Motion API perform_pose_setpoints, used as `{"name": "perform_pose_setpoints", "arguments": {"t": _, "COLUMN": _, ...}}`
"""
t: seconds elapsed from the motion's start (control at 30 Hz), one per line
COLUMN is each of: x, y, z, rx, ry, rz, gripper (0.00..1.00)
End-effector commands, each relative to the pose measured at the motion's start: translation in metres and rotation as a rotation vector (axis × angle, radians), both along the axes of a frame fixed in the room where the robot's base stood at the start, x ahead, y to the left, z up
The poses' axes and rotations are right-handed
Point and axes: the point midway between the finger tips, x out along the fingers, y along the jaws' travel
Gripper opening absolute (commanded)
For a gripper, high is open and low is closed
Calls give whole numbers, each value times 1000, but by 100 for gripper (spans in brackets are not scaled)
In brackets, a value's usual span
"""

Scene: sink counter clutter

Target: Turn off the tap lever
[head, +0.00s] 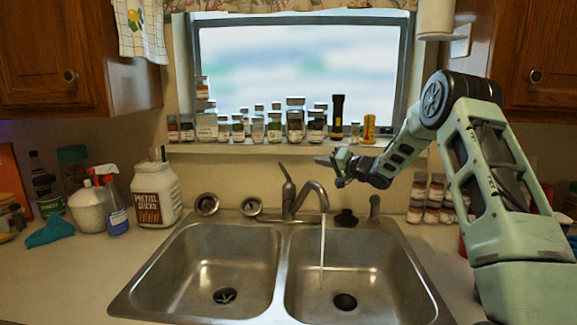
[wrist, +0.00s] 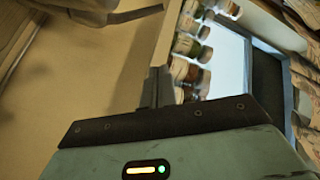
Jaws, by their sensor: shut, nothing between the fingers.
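The tap (head: 290,203) stands at the back of the double sink, between the two basins. Its thin metal lever (head: 287,188) points up and leans slightly left. The curved spout (head: 314,190) reaches right, and a stream of water (head: 323,250) falls into the right basin. My gripper (head: 320,160) is shut and empty, pointing left in front of the window sill. In the picture it is above the spout and to the right of the lever's tip, apart from both. In the wrist view my gripper (wrist: 154,88) shows in part; the tap is not seen there.
Jars and bottles (head: 255,125) line the window sill, close behind my gripper; some show in the wrist view (wrist: 195,50). Stacked small jars (head: 432,195) stand at right. A white jug (head: 155,195) and spray bottle (head: 116,210) stand at left. Space above the basins is clear.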

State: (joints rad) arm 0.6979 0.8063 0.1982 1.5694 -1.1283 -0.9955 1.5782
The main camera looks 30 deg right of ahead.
Motion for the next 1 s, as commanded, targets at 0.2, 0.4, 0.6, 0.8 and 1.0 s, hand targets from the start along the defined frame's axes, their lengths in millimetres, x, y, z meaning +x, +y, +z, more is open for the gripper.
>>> {"name": "perform_pose_setpoints", "arguments": {"t": 0.2, "x": 28, "y": 11, "z": 1, "rx": 2, "ry": 0, "rz": 3, "gripper": 0}}
{"name": "perform_pose_setpoints", "arguments": {"t": 0.4, "x": 66, "y": 24, "z": 0, "rx": 2, "ry": 0, "rz": 3, "gripper": 0}}
{"name": "perform_pose_setpoints", "arguments": {"t": 0.6, "x": 96, "y": 33, "z": -1, "rx": 1, "ry": -1, "rz": 2, "gripper": 0}}
{"name": "perform_pose_setpoints", "arguments": {"t": 0.8, "x": 92, "y": 55, "z": -16, "rx": 3, "ry": 2, "rz": 2, "gripper": 0}}
{"name": "perform_pose_setpoints", "arguments": {"t": 1.0, "x": 91, "y": 64, "z": -24, "rx": 2, "ry": 1, "rz": 1, "gripper": 0}}
